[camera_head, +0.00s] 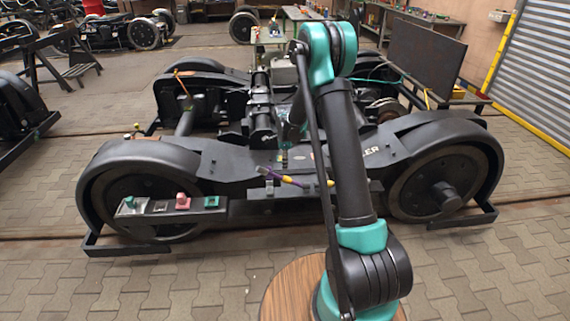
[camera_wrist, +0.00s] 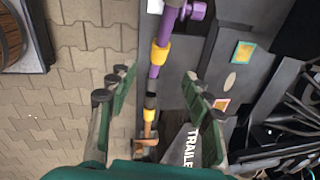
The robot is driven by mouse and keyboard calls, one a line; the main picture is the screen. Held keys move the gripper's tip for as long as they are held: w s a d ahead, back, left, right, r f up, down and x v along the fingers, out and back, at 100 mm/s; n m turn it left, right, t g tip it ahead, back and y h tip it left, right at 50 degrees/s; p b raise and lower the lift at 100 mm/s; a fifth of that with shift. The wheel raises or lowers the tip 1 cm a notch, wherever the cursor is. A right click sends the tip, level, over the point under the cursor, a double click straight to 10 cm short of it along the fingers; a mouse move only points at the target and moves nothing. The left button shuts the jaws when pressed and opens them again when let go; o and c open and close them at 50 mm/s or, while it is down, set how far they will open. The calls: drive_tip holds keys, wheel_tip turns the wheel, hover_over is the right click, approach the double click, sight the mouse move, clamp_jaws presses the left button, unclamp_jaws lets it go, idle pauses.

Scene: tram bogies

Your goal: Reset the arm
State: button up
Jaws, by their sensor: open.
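My gripper (camera_wrist: 156,88) is open in the wrist view, its two green-padded fingers spread apart. A purple and yellow rod-like part (camera_wrist: 152,90) shows in the gap between the fingers, touching neither that I can see. In the head view the purple and yellow part (camera_head: 288,179) lies on the near side of the black bogie (camera_head: 235,165). My teal and black arm (camera_head: 340,140) rises in front of the bogie and bends at the top. My gripper is mostly hidden behind the arm in the head view.
A tray (camera_head: 172,206) with green and pink items is at the bogie's near left. A round wooden top (camera_head: 290,290) is under my arm base. More bogies and a workbench (camera_head: 425,25) stand behind. Paved floor (camera_head: 510,260) is clear at front right.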

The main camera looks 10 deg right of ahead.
drive_tip(key=s+d+r+n+t, duration=0.1)
drive_tip(key=s+d+r+n, duration=0.2)
drive_tip(key=s+r+n, duration=0.45)
drive_tip(key=s+d+r+n, duration=0.25)
drive_tip(key=s+r, duration=0.25)
drive_tip(key=s, duration=0.5)
drive_tip(key=s+d+n, duration=0.2)
drive_tip(key=s+n, duration=0.2)
drive_tip(key=s, duration=0.7)
drive_tip(key=s+d+n+t, duration=0.1)
drive_tip(key=s+n, duration=0.4)
drive_tip(key=s, duration=0.6)
drive_tip(key=shift+d+f, duration=0.25)
drive_tip(key=shift+d, duration=0.1)
